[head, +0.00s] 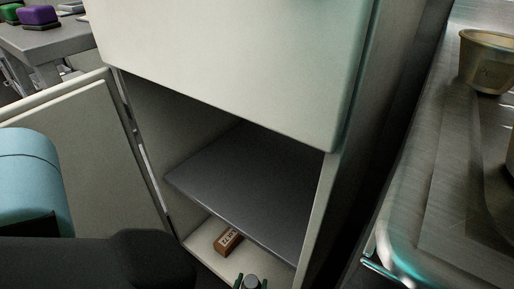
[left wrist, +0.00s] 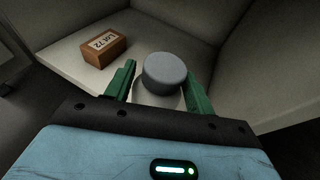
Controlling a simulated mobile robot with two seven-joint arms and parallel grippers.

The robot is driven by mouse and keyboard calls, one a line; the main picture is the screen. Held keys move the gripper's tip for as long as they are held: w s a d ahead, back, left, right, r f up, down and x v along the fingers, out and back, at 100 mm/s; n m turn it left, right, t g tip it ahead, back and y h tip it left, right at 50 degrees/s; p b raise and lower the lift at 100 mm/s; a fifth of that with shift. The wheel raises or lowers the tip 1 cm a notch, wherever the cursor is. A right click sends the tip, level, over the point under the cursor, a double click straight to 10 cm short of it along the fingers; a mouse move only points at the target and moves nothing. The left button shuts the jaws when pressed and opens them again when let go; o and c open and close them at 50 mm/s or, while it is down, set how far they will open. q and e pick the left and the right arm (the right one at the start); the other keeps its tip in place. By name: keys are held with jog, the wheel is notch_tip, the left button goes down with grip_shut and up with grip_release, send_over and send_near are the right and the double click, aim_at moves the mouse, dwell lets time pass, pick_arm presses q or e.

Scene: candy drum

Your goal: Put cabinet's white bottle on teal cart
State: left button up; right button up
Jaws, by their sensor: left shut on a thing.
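The white bottle (left wrist: 150,98) has a grey cap (left wrist: 165,72) and stands in the bottom of the open cabinet (head: 235,50). My left gripper (left wrist: 157,90) has green fingers on both sides of the bottle and is shut on it. In the head view only the fingertips and the grey cap (head: 251,281) show at the bottom edge; the bottle's body is hidden there. A metal-topped cart with teal edges (head: 425,195) stands at the right, and I take it as the teal cart. My right gripper is not in view.
A brown box labelled "LOT 72" (head: 228,240) lies on the cabinet floor beside the bottle. A dark shelf (head: 245,175) is above. The cabinet door (head: 95,150) is open at left. A tan cup (head: 487,62) stands on the cart; its near top is bare.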

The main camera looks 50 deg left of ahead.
pick_arm(q)
jog(key=shift+s+d+r, duration=0.1)
jog(key=shift+s+d, duration=0.25)
jog(key=shift+s, duration=0.4)
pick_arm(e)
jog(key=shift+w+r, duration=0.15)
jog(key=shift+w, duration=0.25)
